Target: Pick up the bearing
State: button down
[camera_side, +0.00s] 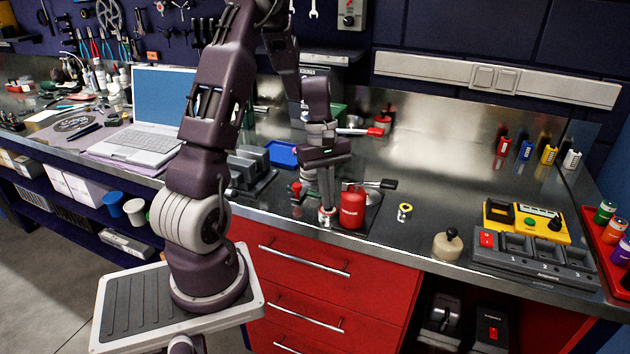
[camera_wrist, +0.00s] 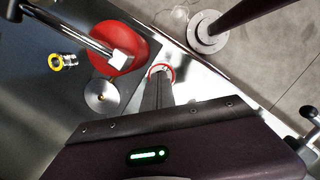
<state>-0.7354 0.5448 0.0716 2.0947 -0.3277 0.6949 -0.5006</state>
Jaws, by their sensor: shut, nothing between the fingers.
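A small ringed part with a red and pale rim, which looks like the bearing (camera_side: 325,220), sits near the bench's front edge. It also shows at the fingertips in the wrist view (camera_wrist: 161,69). My gripper (camera_side: 325,207) points straight down over it, with its fingers shut together and nothing held between them. In the wrist view the fingers (camera_wrist: 157,88) hide part of the ring. I cannot tell whether the tips touch it or stand inside it. A red can (camera_side: 352,207) stands close on the right.
A yellow-ringed part (camera_side: 405,211) and a cream jar (camera_side: 447,245) lie farther right, before the grey numbered tray (camera_side: 540,262). A black-handled tool (camera_side: 384,184) lies behind the can. A laptop (camera_side: 157,105) is left.

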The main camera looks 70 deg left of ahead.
jog(key=shift+s+d+f, duration=0.15)
jog(key=shift+s+d, duration=0.05)
jog(key=shift+d, duration=0.2)
jog(key=a+r, duration=0.7)
jog(key=r, duration=0.2)
jog(key=x, duration=1)
jog(key=shift+w+d, duration=0.15)
jog(key=shift+d, duration=0.1)
jog(key=shift+d, duration=1.95)
jog(key=shift+r, duration=0.1)
